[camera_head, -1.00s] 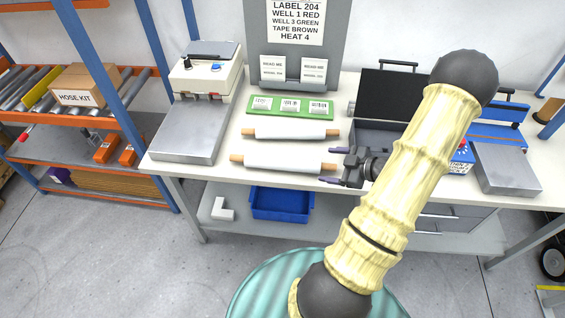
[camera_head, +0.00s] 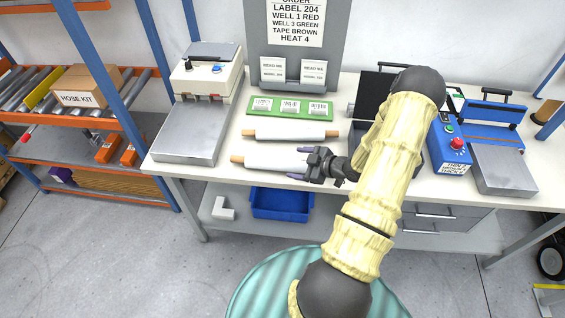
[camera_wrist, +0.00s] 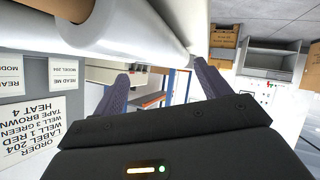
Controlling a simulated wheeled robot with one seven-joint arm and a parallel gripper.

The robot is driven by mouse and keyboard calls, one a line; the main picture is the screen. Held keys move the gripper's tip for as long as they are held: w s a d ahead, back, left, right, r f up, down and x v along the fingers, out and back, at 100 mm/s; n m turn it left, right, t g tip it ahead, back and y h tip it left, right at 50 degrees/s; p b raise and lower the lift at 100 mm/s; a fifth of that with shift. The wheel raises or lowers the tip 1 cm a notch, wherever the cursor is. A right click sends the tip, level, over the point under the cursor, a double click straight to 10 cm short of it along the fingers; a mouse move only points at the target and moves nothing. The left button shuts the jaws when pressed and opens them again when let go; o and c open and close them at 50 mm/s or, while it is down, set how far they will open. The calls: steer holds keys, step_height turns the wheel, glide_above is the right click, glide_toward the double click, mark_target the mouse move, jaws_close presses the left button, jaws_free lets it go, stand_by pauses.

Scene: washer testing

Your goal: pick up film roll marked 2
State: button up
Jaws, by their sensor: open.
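Two white film rolls with brown core ends lie side by side on the bench. The back roll (camera_head: 290,134) is in full view; the front roll (camera_head: 265,161) has its right end hidden behind my gripper. I cannot read a number on either roll. My gripper (camera_head: 296,163) is open, its purple fingertips pointing left at the right part of the front roll. In the wrist view the two fingers (camera_wrist: 156,88) stand apart with nothing between them. A white roll (camera_wrist: 130,30) and a brown core end (camera_wrist: 62,8) fill the top of that view.
A green board (camera_head: 290,117) with small labels lies behind the rolls. A white sealer (camera_head: 206,75) with a metal plate (camera_head: 188,145) stands at left, a blue machine (camera_head: 449,150) at right. A grey sign board (camera_head: 335,60) stands behind.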

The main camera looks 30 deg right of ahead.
mark_target(287, 162)
steer(key=shift+p+x, duration=0.95)
steer(key=shift+x, duration=1.65)
steer(key=shift+s+a+f, duration=0.1)
steer(key=shift+s+f, duration=0.05)
steer(key=shift+s, duration=0.05)
steer(key=c, duration=1.4)
steer(key=shift+c, duration=0.2)
step_height(287, 162, up, 10)
steer(key=shift+r+b, duration=0.1)
steer(key=shift+b, duration=0.65)
